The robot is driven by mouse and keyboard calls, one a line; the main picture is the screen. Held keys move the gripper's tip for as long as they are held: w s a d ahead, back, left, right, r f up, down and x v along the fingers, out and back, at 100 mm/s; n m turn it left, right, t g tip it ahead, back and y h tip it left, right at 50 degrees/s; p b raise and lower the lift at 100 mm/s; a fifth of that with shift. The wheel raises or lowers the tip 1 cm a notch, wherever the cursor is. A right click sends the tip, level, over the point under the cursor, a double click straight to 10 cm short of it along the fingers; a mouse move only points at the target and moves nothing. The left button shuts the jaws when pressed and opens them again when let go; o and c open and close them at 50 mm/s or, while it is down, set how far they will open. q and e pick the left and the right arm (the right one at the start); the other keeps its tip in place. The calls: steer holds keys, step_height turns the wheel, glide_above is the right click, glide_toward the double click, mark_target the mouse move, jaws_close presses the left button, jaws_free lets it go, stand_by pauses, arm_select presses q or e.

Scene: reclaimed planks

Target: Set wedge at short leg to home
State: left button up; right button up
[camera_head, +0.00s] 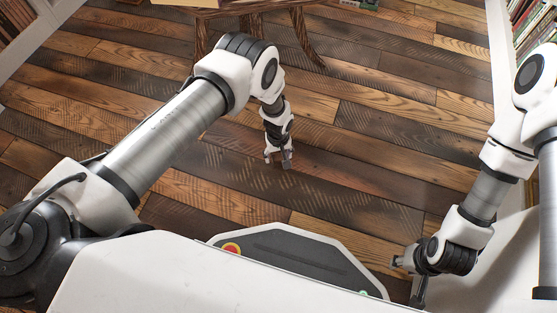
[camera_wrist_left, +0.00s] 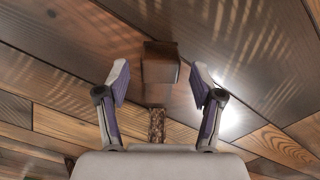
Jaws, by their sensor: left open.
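A small brown block, which looks like the wedge (camera_wrist_left: 160,72), shows in the left wrist view ahead of and between my left fingertips. A gap shows on both sides of it. My left gripper (camera_wrist_left: 160,82) is open around that line; it also shows in the head view (camera_head: 279,160), pointing down low over the floor. A narrow rough brown strip (camera_wrist_left: 157,125) lies nearer the palm; I cannot tell what it is. A wooden piece of furniture with dark legs (camera_head: 307,42) stands at the top of the head view. Which leg is short is not clear. My right gripper (camera_head: 407,270) is at lower right, its fingers unclear.
The plank floor (camera_head: 370,150) is clear between my left gripper and the furniture. Bookshelves (camera_head: 530,25) stand at the right edge, and another shelf (camera_head: 14,18) is at the upper left. Books (camera_head: 360,4) show at the top edge.

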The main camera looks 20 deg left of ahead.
arm_select(q)
steer(key=shift+f, duration=0.8)
arm_select(e)
steer(key=shift+f, duration=0.45)
